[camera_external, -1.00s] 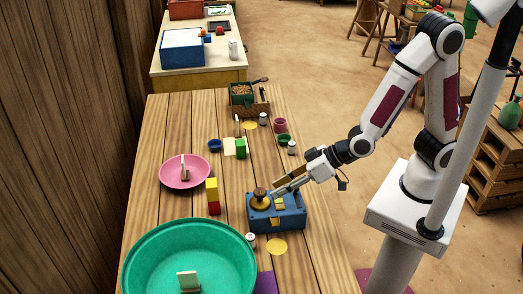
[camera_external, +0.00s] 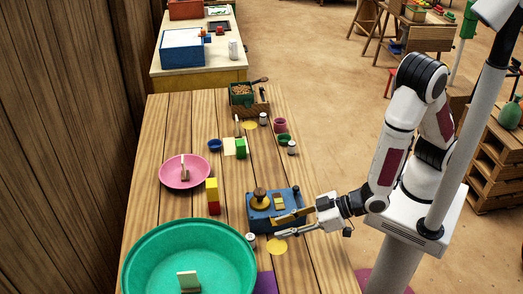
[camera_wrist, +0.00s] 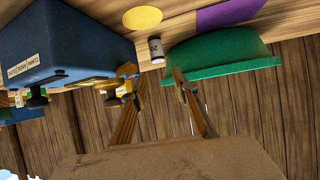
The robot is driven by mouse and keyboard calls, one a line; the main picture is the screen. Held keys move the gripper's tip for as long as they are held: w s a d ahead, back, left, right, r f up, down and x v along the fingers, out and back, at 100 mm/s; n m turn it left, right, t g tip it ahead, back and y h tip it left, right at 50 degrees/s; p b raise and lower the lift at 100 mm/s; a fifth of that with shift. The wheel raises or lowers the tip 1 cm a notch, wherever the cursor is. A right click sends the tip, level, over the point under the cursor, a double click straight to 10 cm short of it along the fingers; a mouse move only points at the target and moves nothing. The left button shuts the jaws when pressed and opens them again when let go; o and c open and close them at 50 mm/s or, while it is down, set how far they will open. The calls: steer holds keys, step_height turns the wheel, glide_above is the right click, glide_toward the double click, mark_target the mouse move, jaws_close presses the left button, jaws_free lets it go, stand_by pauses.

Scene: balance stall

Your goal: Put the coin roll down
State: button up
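My gripper (camera_external: 274,229) is open, its two fingers well apart, in front of the blue box scale (camera_external: 290,213). In the wrist view the space between the fingers of my gripper (camera_wrist: 153,76) is empty. A small pale cylinder with a dark end (camera_external: 251,240), possibly the coin roll, is on the table just beyond the fingertips. In the wrist view this cylinder (camera_wrist: 156,50) carries a "20" mark and is apart from both fingers. I cannot tell for sure that it is the coin roll. The blue box (camera_wrist: 62,48) is close beside the left finger in the wrist view.
A large green basin (camera_external: 143,243), a yellow disc (camera_external: 277,246) and a purple mat (camera_external: 266,283) surround the cylinder. A red-and-yellow block stack (camera_external: 213,197) and a pink dish (camera_external: 174,165) are to the left. Small pots and jars are farther back.

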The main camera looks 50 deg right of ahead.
mark_target(254, 236)
steer(key=shift+w, duration=0.15)
steer(key=shift+x, duration=3.35)
steer(key=shift+w+a+f, duration=0.25)
steer(key=shift+w+f, duration=0.2)
steer(key=shift+f, duration=0.1)
steer(key=shift+x, duration=1.85)
steer(key=shift+d+f, duration=0.1)
jaws_close()
